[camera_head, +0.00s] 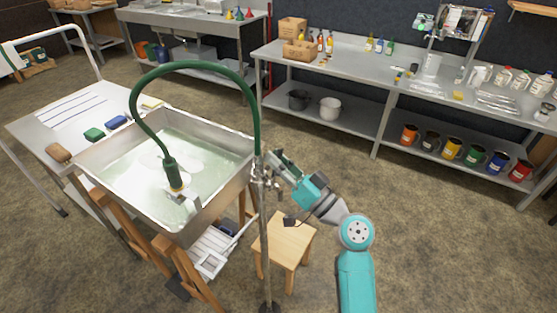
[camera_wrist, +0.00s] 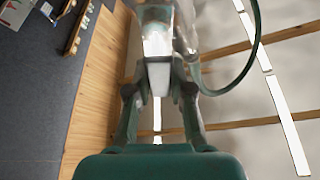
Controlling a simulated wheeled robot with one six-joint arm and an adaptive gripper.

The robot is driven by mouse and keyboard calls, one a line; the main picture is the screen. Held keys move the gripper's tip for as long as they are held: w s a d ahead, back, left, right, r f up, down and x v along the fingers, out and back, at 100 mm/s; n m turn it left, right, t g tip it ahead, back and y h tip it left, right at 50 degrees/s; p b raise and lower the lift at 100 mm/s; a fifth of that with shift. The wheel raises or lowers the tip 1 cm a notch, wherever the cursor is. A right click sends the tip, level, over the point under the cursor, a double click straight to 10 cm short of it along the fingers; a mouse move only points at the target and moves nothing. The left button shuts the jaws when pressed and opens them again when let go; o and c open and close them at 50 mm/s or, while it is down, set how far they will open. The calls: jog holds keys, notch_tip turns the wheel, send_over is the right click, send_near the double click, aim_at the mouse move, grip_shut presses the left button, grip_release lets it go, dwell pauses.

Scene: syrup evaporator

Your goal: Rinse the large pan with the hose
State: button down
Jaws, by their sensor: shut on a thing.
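The large pan (camera_head: 240,145) is a deep rectangular metal tray on a wooden frame at the left. Pale greenish liquid with whitish patches lies in it. The green hose (camera_head: 196,67) arches from an upright metal stand (camera_head: 263,225) over the pan. Its nozzle (camera_head: 171,176) points down inside the pan; whether water flows from it is unclear. My gripper (camera_head: 272,168) is at the stand's upper fitting, just right of the pan. In the wrist view my gripper (camera_wrist: 159,92) is shut on a pale metal part, seemingly the hose valve. The contact is partly hidden. The hose (camera_wrist: 250,50) curves at the right.
A wooden stool (camera_head: 285,238) stands below my arm. A side table (camera_head: 40,125) with coloured sponges or brushes adjoins the pan. A long metal bench (camera_head: 340,70) with bottles and cans is at the back right. Open floor (camera_head: 440,225) lies to the right.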

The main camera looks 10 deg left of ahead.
jog(key=c, duration=1)
grip_release()
